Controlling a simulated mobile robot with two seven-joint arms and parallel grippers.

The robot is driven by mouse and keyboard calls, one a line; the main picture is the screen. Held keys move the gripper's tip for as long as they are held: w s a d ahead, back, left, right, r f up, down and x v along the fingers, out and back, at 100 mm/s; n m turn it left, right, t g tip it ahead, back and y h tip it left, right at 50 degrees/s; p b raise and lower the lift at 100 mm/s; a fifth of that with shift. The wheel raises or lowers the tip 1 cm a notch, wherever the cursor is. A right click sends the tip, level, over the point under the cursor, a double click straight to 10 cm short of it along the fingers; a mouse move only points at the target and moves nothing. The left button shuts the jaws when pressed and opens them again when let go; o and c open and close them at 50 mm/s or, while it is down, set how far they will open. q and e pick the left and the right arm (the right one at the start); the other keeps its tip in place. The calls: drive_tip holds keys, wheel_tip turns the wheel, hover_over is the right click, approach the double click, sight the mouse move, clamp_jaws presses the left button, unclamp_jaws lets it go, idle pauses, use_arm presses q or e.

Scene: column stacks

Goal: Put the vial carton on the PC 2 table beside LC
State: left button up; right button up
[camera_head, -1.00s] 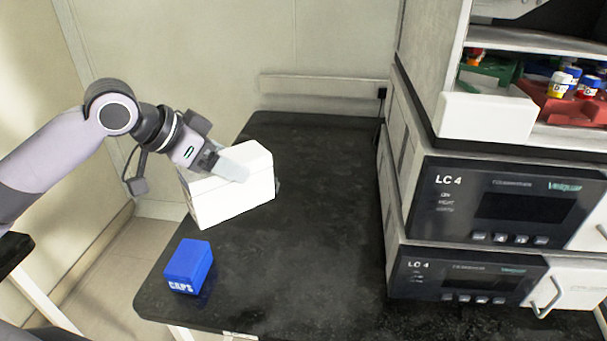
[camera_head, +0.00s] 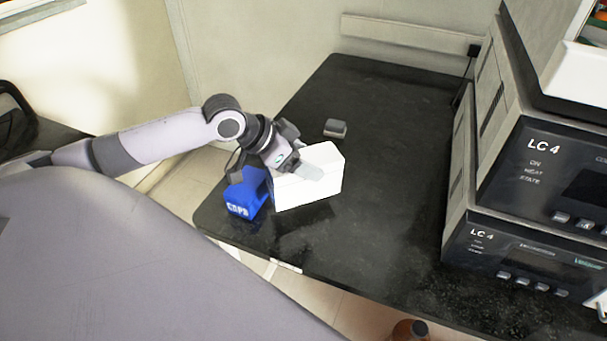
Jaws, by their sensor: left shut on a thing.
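The white carton (camera_head: 312,188) is in my left gripper (camera_head: 308,166), which is shut on it from above and the left. The carton is over the left part of the black table (camera_head: 385,110), beside the LC 4 stack (camera_head: 535,160) with clear table between. I cannot tell whether its underside touches the table. A blue CAPS box (camera_head: 243,200) stands just left of the carton, partly hidden by my gripper and the carton. My right gripper is not in view.
A small grey block (camera_head: 335,128) lies on the table behind the carton. The table's middle and right front are clear. A brown, round-topped object (camera_head: 410,330) shows at the bottom edge. A large grey shape fills the lower left and hides what is behind.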

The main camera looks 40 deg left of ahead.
use_arm(q)
drive_tip(key=shift+f, duration=2.1)
drive_tip(key=o, duration=1.4)
drive_tip(key=shift+f, duration=0.15)
drive_tip(key=shift+o, duration=0.2)
drive_tip(key=v, duration=0.7)
drive_tip(key=shift+s+a+r, duration=0.2)
drive_tip(key=shift+a, duration=0.05)
drive_tip(key=shift+s+a+r+p, duration=0.15)
drive_tip(key=shift+s+r+p, duration=0.2)
drive_tip(key=shift+s+r, duration=0.1)
drive_tip(key=shift+s+a+r+p, duration=0.1)
drive_tip(key=shift+r+p, duration=0.25)
drive_tip(key=shift+r, duration=0.05)
drive_tip(key=shift+p+v, duration=1.1)
drive_tip(key=shift+v, duration=0.05)
